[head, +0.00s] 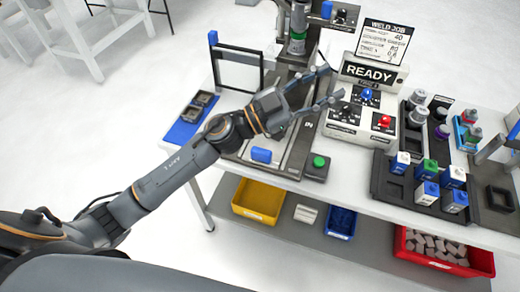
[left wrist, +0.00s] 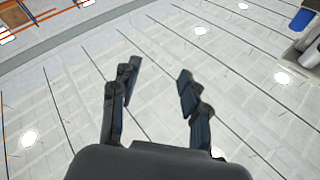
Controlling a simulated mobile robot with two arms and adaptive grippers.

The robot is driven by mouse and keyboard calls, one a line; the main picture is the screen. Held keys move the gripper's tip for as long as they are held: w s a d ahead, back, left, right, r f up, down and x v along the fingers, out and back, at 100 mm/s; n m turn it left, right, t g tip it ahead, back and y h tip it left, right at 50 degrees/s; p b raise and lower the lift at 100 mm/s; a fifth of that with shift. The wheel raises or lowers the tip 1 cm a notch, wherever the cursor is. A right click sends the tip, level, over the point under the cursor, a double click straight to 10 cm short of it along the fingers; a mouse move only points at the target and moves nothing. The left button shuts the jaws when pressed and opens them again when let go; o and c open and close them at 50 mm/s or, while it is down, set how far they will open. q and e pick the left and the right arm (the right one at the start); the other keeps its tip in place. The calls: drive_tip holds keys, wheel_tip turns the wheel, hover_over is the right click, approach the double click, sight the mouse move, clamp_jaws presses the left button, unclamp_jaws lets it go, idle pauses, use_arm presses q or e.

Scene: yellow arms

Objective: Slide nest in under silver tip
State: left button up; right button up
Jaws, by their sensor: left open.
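The welder's silver tip (head: 297,45) hangs from its column at the top centre of the head view. Below it, dark rails (head: 296,150) run toward the table's front edge. A blue block (head: 261,155), perhaps the nest's handle, sits at the near end of the rails. I cannot make out the nest's body clearly; my arm covers part of that area. My left gripper (head: 328,85) is open and empty, above the rails and in front of the READY box. In the left wrist view its open fingers (left wrist: 158,78) point toward the ceiling. My right gripper is not visible.
The READY control box (head: 372,75) stands right of the rails, with a green button (head: 319,161) in front. A black frame (head: 237,70) and blue tray (head: 182,131) are at left. Racks of bottles and cartons (head: 427,193) fill the right. Bins (head: 258,200) sit on the lower shelf.

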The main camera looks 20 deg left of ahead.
use_arm(q)
wheel_tip(320, 180, down, 3)
drive_tip(key=s+d+m+g, duration=0.2)
drive_tip(key=d+m+g, duration=0.1)
drive_tip(key=m+g, duration=0.4)
drive_tip(key=n+g+y, duration=0.4)
drive_tip(key=g+y, duration=0.2)
drive_tip(key=y, duration=0.7)
approach(260, 151)
drive_tip(key=p+x, duration=0.3)
drive_tip(key=x, duration=0.6)
drive_tip(key=shift+w+d+f, duration=0.1)
drive_tip(key=shift+d+f, duration=0.1)
drive_tip(key=shift+f, duration=0.05)
drive_tip(key=shift+d+f, duration=0.15)
drive_tip(key=shift+f, duration=0.35)
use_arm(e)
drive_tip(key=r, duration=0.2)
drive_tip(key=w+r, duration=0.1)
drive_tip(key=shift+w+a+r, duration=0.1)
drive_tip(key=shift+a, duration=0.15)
use_arm(q)
clamp_jaws()
